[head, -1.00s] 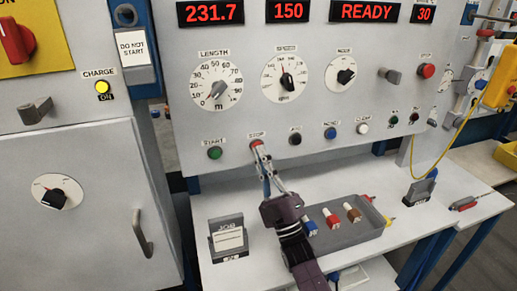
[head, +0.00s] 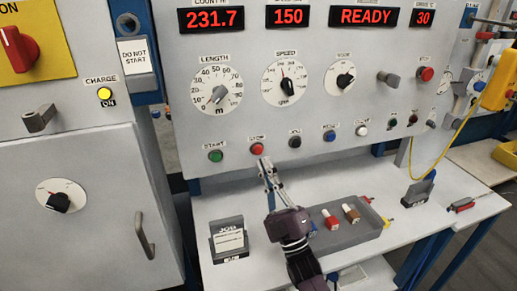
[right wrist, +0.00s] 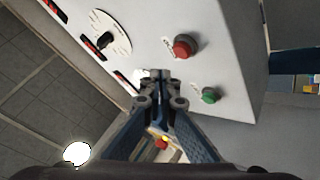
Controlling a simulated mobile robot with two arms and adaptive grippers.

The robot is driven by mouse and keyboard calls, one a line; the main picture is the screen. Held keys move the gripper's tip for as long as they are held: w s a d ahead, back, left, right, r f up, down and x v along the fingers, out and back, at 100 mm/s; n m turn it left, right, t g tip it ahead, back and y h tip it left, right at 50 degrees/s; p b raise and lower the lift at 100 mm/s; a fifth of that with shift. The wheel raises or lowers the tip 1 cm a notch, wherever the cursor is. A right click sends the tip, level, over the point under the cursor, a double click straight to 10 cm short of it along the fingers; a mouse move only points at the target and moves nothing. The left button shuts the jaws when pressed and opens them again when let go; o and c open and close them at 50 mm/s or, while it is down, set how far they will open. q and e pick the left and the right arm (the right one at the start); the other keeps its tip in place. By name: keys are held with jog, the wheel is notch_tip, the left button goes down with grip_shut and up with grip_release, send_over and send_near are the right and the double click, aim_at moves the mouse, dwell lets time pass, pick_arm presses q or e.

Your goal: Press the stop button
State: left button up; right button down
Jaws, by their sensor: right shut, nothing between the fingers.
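The red stop button (head: 257,149) is on the panel's lower row, under its STOP label, right of the green start button (head: 215,156). My right gripper (head: 264,162) is shut and empty, with its tips just below the stop button and apart from it. In the right wrist view, the stop button (right wrist: 186,46) is above and right of the shut fingertips (right wrist: 161,78). The green start button (right wrist: 211,95) is to their right. My left gripper is in neither view.
The panel (head: 240,130) has more buttons and dials, with displays reading 231.7, 150, READY and 30. On the table below are a job card holder (head: 229,240) and a grey tray (head: 345,237) with several coloured items. A grey cabinet (head: 80,180) stands at left.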

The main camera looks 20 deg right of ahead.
jog(key=s, duration=0.2)
jog(key=shift+s+p, duration=0.35)
jog(key=shift+s, duration=0.05)
dwell(2.3)
